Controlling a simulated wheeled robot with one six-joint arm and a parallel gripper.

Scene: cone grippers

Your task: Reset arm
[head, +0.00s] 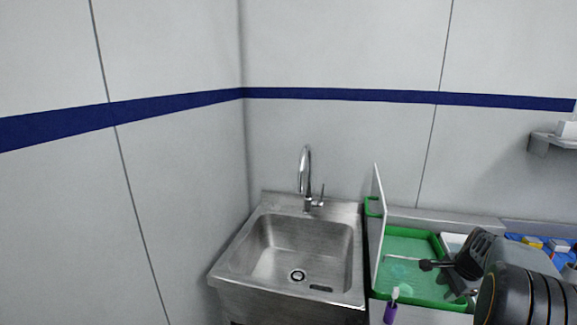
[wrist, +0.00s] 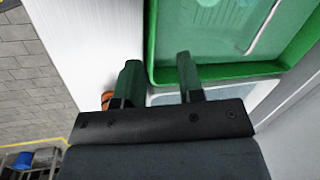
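My gripper (wrist: 157,82) shows in the wrist view with its two dark green fingers apart and nothing between them. In the head view my dark arm reaches in from the lower right, over the counter beside the sink; its fingertips are hard to make out there. The green tray (head: 408,292) lies on the counter, right of the sink. In the wrist view the tray's rim (wrist: 215,72) is just beyond the fingers.
A steel sink (head: 300,250) with a tall tap (head: 305,180) stands in the corner. A thin white panel (head: 377,225) stands upright between sink and tray. A purple bottle (head: 391,308) is at the front edge. Small items and a wall shelf (head: 556,140) are at right.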

